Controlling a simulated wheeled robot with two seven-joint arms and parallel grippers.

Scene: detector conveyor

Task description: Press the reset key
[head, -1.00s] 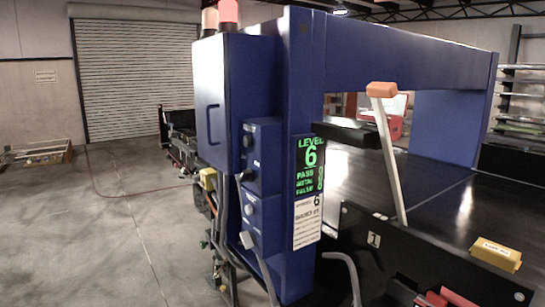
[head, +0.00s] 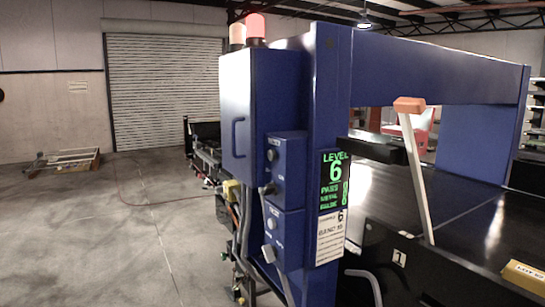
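A blue detector cabinet (head: 248,110) stands in the middle of the head view. Two small blue control boxes are on its side: the upper box (head: 288,150) has a round button (head: 272,155) and a dark switch (head: 267,189), and the lower box (head: 290,250) has a round button (head: 272,224) and a pale plug or key-like part (head: 268,252). Their labels are too small to read, so I cannot tell which one is the reset key. A display (head: 335,178) shows LEVEL 6 in green. Neither of my grippers is in view.
A dark conveyor (head: 465,215) passes under the blue arch at right. A pale lever with an orange top (head: 409,105) rises beside it. A yellow block (head: 524,275) lies at lower right. Cables hang below the boxes.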

